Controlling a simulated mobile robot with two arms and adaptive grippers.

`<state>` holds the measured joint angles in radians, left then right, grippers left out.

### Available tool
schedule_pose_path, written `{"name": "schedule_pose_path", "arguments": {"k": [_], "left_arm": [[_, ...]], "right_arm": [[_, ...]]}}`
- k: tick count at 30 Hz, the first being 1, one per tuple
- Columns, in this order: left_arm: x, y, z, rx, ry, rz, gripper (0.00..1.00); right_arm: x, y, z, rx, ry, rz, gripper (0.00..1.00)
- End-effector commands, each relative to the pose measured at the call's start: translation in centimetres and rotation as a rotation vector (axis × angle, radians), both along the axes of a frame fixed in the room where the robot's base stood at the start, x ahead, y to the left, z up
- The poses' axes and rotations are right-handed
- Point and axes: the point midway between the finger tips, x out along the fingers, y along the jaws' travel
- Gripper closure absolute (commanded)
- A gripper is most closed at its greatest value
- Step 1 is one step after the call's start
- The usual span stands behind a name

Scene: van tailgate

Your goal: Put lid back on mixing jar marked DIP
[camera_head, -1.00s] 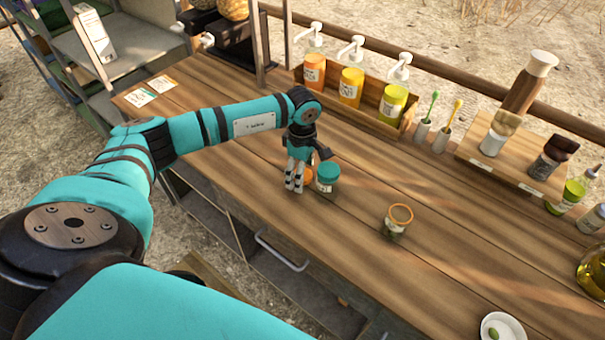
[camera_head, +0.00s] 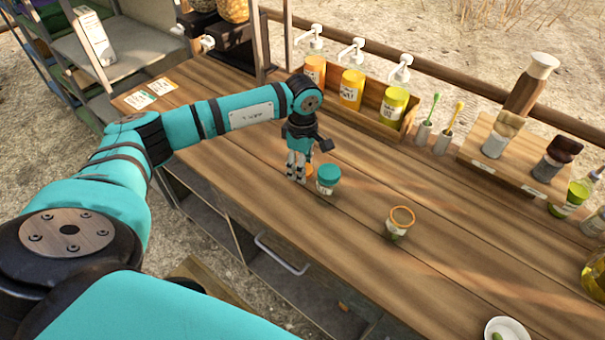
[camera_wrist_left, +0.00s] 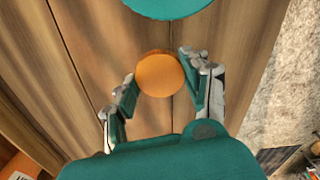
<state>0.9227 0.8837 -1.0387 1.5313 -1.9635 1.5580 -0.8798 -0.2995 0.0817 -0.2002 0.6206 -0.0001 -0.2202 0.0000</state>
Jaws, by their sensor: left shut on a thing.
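The orange lid (camera_head: 309,171) is a small round disc, partly hidden by my left gripper (camera_head: 297,174) in the head view. In the left wrist view the lid (camera_wrist_left: 160,75) sits between the two fingers, and the gripper is shut on it. The lid appears slightly above the table. An open jar with an orange rim (camera_head: 400,221) stands upright to the right of the gripper; its label is too small to read. A jar with a teal lid (camera_head: 328,180) stands just right of my gripper. My right gripper is not in view.
A wooden rack (camera_head: 378,123) with several pump bottles stands along the back. A white bowl (camera_head: 507,331) is at the lower right. The tabletop between the teal-lidded jar and the open jar is clear.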

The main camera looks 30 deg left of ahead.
Motion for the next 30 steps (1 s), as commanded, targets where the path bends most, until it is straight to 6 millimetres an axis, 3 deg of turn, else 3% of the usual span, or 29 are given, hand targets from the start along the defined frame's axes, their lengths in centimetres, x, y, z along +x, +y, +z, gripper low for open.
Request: {"name": "schedule_pose_path", "arguments": {"k": [5, 12, 18, 24, 30], "left_arm": [[-2.9, -1.1, 0.5, 0.002, 0.000, -0.005, 0.64], [-8.8, -3.5, 1.0, 0.001, -0.001, -0.006, 0.64], [-12.8, -5.1, 1.5, 0.001, 0.000, -0.003, 0.64], [-14.5, -5.9, 1.9, 0.000, -0.001, -0.001, 0.64], [-14.9, -6.0, 2.0, 0.000, 0.000, 0.001, 0.64]], "right_arm": [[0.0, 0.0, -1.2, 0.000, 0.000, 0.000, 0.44], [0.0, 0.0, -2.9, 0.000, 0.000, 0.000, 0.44], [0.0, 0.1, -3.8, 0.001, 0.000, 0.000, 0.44], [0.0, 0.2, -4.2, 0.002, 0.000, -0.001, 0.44], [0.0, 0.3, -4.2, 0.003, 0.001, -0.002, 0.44]]}}
